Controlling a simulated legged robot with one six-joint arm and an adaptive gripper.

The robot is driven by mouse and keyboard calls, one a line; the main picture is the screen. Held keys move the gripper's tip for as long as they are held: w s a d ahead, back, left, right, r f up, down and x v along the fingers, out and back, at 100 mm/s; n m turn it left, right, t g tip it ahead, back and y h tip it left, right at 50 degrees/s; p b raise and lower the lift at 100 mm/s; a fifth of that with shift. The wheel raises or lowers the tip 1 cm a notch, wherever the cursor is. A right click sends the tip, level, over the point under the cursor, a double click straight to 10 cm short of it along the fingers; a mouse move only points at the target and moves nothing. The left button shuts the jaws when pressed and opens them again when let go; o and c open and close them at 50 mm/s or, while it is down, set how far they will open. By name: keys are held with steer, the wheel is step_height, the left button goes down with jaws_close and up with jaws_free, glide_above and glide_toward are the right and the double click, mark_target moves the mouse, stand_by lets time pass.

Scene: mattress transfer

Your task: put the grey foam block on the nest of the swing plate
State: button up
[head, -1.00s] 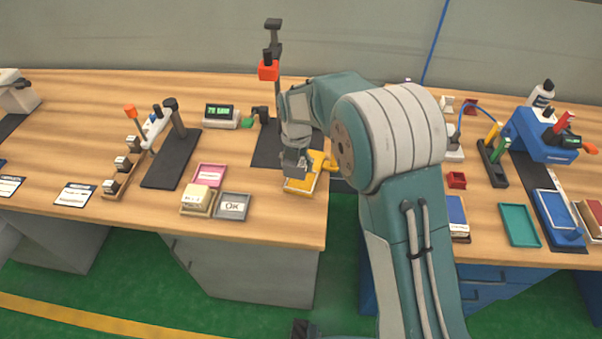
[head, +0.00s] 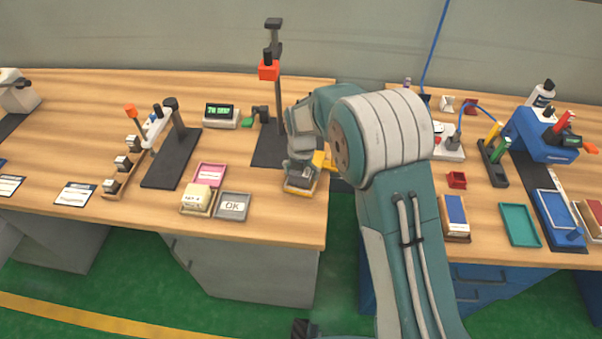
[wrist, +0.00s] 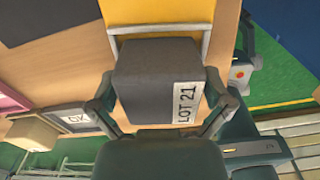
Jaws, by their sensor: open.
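The grey foam block (wrist: 155,75), dark with a white "LOT 21" label, fills the middle of the wrist view. It lies over the near part of the yellow swing plate (wrist: 160,14), which also shows in the head view (head: 321,160). A pale rim (wrist: 207,38) of the nest shows beside the block's far edge. How fully the block is seated is hidden. My gripper (wrist: 160,88) is open, with one finger on each side of the block. In the head view my gripper (head: 300,180) is low over the plate and hides most of the block.
An OK tray (head: 233,207), a pink tray (head: 210,174) and a cream block (head: 203,197) stand left of my gripper. A post with a red part (head: 268,71) rises behind it. The bench's front edge is close. A gap separates the right bench.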

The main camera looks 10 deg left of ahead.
step_height(320, 180, up, 12)
steer(key=shift+r, duration=0.1)
steer(key=s+d+r+m+t, duration=0.1)
steer(key=s+d+r+m, duration=0.4)
steer(key=d+r+m, duration=0.25)
steer(key=s+d+r+m+t, duration=0.2)
steer(key=s+d+r+m, duration=0.4)
steer(key=d+m, duration=0.25)
steer(key=s+d+m+t, duration=0.1)
steer(key=s+d+m, duration=0.3)
steer(key=s+m, duration=0.4)
steer(key=s+d+m+t, duration=0.1)
steer(key=s+d+m, duration=0.4)
steer(key=s+m, duration=0.3)
steer(key=m, duration=0.2)
steer(key=shift+s+m+t, duration=0.2)
steer(key=shift+m+t, duration=0.1)
steer(key=shift+m, duration=0.1)
steer(key=shift+d+r, duration=0.1)
steer(key=shift+r, duration=0.05)
